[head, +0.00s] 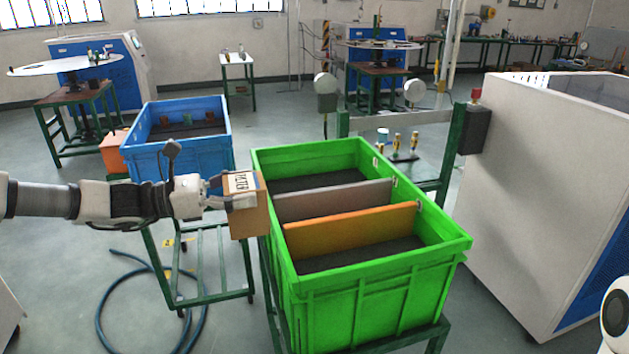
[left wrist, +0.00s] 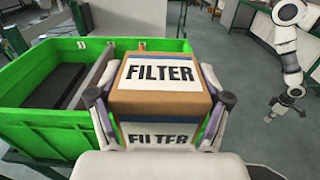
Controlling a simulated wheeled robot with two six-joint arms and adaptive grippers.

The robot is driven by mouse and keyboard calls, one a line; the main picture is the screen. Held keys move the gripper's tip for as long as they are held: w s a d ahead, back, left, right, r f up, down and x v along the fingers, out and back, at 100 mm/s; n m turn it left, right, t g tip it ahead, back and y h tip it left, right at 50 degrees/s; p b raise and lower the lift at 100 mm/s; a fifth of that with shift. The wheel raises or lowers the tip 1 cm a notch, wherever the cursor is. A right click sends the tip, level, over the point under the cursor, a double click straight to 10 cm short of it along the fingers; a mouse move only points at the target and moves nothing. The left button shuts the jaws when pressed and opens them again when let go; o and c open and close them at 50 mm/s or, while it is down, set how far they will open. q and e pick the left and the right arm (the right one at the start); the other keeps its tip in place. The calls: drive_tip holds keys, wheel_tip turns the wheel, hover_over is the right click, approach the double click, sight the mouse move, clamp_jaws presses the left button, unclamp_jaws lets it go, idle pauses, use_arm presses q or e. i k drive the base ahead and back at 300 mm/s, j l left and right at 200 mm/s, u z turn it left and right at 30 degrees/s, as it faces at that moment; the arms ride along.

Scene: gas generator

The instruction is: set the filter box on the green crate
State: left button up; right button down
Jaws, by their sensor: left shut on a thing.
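The filter box (head: 249,208) is a brown carton with a white label in the head view. It also fills the middle of the left wrist view (left wrist: 162,100), where the label reads FILTER. My left gripper (head: 232,197) is shut on it, with a finger on each side in the left wrist view. The green crate (head: 370,281) is open-topped and stands on a green frame. An orange divider (head: 350,231) and a grey-brown divider (head: 333,200) split its inside. The box is at the crate's left wall in the head view; I cannot tell whether they touch.
A blue crate (head: 178,160) stands on a green stand behind the box. A large white cabinet (head: 545,200) is to the right of the green crate. A blue hose (head: 118,290) lies on the floor at the left. The visible crate compartments look empty.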

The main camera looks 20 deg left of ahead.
sight(347, 178)
drive_tip(key=i+l+u, duration=0.2)
drive_tip(key=l, duration=0.25)
drive_tip(key=i+l+u, duration=0.15)
drive_tip(key=l, duration=0.3)
drive_tip(key=i+l+u, duration=0.2)
drive_tip(key=l, duration=0.3)
drive_tip(key=i+l+u, duration=0.15)
drive_tip(key=l, duration=0.35)
drive_tip(key=i+l+u, duration=0.2)
drive_tip(key=l, duration=0.3)
drive_tip(key=l+u, duration=0.15)
drive_tip(key=l, duration=0.4)
drive_tip(key=i+l+u, duration=0.5)
drive_tip(key=i, duration=0.3)
drive_tip(key=i+l+u, duration=0.45)
drive_tip(key=i+l, duration=0.2)
drive_tip(key=l, duration=0.3)
